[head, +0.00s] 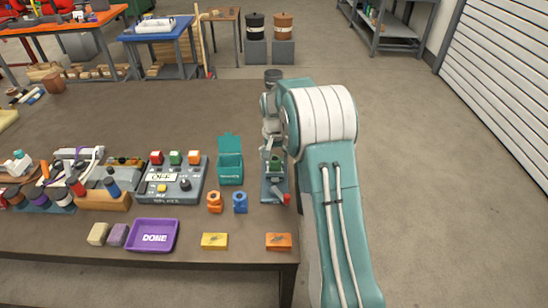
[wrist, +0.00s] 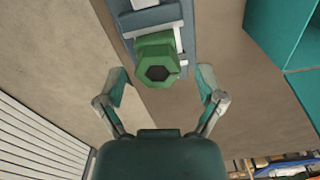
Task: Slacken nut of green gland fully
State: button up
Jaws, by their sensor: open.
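The green gland nut (wrist: 157,65) shows in the wrist view as a hexagon with a dark hole in its end face. It sits on a blue-grey base (wrist: 150,17) with pale metal brackets beside it. My gripper (wrist: 161,75) is open, with one finger to the left of the nut and one to the right, both apart from it in the picture. I cannot tell how far the fingertips are from the nut in depth. In the head view the green gland (head: 275,163) stands on its base near the table's right edge, below my gripper and partly hidden by it.
A teal open-lidded box (head: 230,168) stands just left of the gland. A red handle (head: 286,198) is at the base's front. Orange (head: 214,202) and blue (head: 240,202) fittings, a control panel reading OFF (head: 163,190) and a purple DONE! tray (head: 135,238) lie further left.

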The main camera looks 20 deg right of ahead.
jog(key=shift+d+f, duration=0.2)
jog(key=shift+d, duration=0.05)
jog(key=shift+a, duration=0.2)
jog(key=c, duration=1.2)
jog(key=shift+o, duration=0.2)
jog(key=n, duration=0.4)
jog(key=shift+n, duration=0.4)
jog(key=n, duration=1)
jog(key=shift+n, duration=0.4)
jog(key=n, duration=0.4)
jog(key=shift+n, duration=0.3)
